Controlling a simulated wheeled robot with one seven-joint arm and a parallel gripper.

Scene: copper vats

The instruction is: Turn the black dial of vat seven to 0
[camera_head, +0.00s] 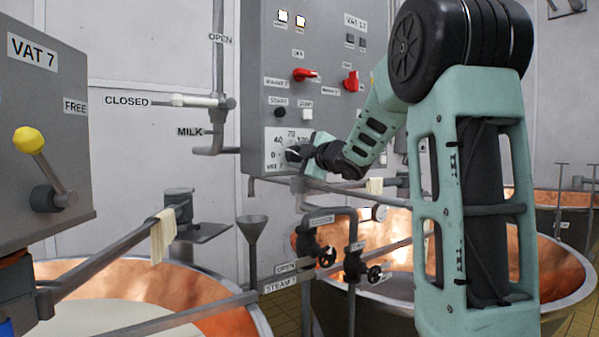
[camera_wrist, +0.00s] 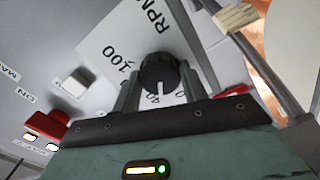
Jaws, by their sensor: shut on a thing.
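The black dial (camera_wrist: 158,70) sits on a white RPM scale plate (camera_wrist: 112,48) in the wrist view. Its white pointer mark lies near the 40, on the side toward 0. My gripper (camera_wrist: 166,76) is shut on this dial, one finger on each side. In the head view my gripper (camera_head: 298,155) is at the scale plate (camera_head: 272,140), low on a grey control panel (camera_head: 265,60). That panel's label appears to read VAT 17. A separate grey box (camera_head: 40,120) at the left is labelled VAT 7. The dial is mostly hidden by my gripper in the head view.
The panel carries two red switches (camera_head: 304,75). The VAT 7 box has a yellow-knobbed lever (camera_head: 28,140). A copper vat (camera_head: 560,270) and valve pipes (camera_head: 350,255) stand below my arm. A rail with a cloth (camera_head: 163,235) crosses at the left.

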